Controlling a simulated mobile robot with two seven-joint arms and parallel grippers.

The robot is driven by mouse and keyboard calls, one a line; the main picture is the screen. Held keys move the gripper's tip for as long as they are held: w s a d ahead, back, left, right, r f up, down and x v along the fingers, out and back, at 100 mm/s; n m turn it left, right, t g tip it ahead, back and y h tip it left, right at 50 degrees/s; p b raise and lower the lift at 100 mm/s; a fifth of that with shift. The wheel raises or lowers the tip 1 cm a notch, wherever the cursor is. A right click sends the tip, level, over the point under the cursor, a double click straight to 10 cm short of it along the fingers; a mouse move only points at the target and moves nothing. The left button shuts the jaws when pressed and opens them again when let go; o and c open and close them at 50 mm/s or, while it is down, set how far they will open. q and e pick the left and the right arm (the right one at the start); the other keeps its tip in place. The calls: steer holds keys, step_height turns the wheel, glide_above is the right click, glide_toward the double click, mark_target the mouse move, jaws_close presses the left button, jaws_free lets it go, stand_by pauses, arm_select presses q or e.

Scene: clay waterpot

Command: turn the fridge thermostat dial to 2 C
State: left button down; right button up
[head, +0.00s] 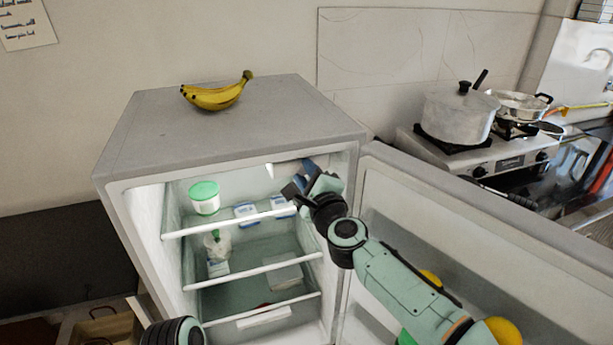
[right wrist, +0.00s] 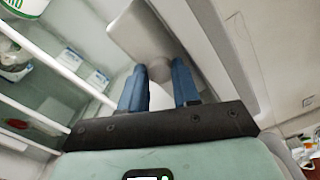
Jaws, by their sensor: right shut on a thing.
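The fridge (head: 250,122) stands open, with its door (head: 460,215) swung out to the right. My right gripper (head: 309,168) is inside at the upper right, under the fridge ceiling. In the right wrist view, the blue fingers of my right gripper (right wrist: 166,84) are on either side of a round grey thermostat dial (right wrist: 159,70). The gripper is shut on it. The dial sits on a pale housing (right wrist: 135,32). Its markings cannot be read, and the gripper hides the dial in the head view. My left gripper is out of view.
A white tub with a green lid (head: 204,197) and blue-white packs (head: 246,212) stand on the top shelf, left of the gripper. Bananas (head: 215,96) lie on the fridge top. A pot (head: 458,115) stands on the stove beyond the door.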

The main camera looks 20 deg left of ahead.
steer(key=shift+m, duration=0.3)
jaws_close()
steer(key=o, duration=1)
jaws_free()
steer(key=shift+o, duration=0.2)
steer(key=shift+r, duration=0.1)
